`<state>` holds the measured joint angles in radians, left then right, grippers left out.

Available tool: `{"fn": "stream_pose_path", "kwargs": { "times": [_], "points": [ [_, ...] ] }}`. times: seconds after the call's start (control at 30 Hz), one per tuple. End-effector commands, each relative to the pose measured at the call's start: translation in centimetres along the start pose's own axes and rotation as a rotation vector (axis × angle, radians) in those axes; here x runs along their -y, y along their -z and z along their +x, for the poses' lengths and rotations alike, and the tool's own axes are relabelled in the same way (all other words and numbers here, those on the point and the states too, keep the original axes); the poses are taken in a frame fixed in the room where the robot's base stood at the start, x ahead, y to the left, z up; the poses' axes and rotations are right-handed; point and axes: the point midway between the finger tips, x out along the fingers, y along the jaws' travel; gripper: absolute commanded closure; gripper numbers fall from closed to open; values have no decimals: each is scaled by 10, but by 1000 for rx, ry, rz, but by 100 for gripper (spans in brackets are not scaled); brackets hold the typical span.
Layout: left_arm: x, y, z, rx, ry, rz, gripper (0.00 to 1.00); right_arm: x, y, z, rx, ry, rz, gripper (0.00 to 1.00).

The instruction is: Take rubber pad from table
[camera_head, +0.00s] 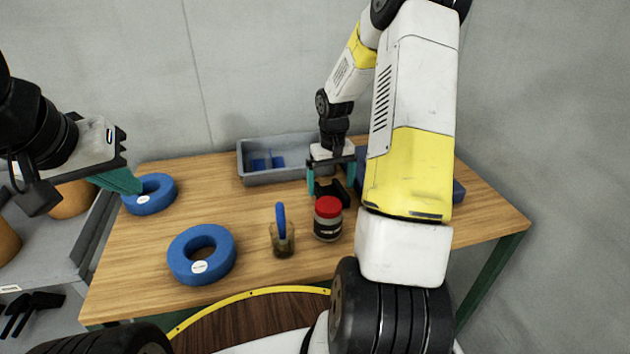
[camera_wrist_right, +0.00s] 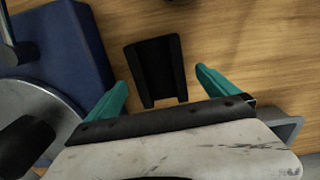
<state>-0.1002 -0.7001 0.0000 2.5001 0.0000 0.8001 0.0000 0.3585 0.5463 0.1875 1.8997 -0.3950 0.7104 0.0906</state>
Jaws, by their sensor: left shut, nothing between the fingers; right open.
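The rubber pad appears to be the black, channel-shaped piece (camera_wrist_right: 155,68) lying on the wooden table (camera_wrist_right: 235,35). In the head view the black pad (camera_head: 334,196) is partly hidden by my right gripper (camera_head: 331,187). My right gripper (camera_wrist_right: 162,80) is open, with its teal fingers spread on either side of the pad's near end; the pad lies between and ahead of them, not gripped. I cannot tell the height gap. My left gripper (camera_head: 136,186) is shut and empty, over the far-left blue ring at the table's left edge.
A grey bin (camera_head: 268,178) with blue pieces stands at the back. Two blue rings (camera_head: 178,262) lie on the left. A red-lidded jar (camera_head: 327,222) and a glass with a blue-handled tool (camera_head: 282,240) stand in front. A blue object (camera_wrist_right: 65,40) lies left of the pad.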

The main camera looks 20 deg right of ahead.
Motion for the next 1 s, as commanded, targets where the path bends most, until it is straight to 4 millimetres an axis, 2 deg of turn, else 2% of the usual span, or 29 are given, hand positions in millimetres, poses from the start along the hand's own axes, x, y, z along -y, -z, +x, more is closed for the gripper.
{"fn": "stream_pose_path", "kwargs": {
  "times": [0.1, 0.2, 0.47, 0.83, 1.0],
  "points": [
    [0, 0, 0, 0, 0, 0, 100, 0, -1, 18, 3, 1, -1, 2],
    [0, 0, 0, 0, 0, 0, 100, 0, -1, 26, 1, 1, -1, 2],
    [0, 0, 0, 0, 0, 0, 100, -1, -1, 28, 0, 0, 0, 2],
    [0, 0, 0, 0, 0, 0, 100, -1, -1, 28, 0, 0, 0, 74],
    [0, 0, 0, 0, 0, 0, 100, -1, 0, 27, -1, 0, 0, 75]
  ]
}}
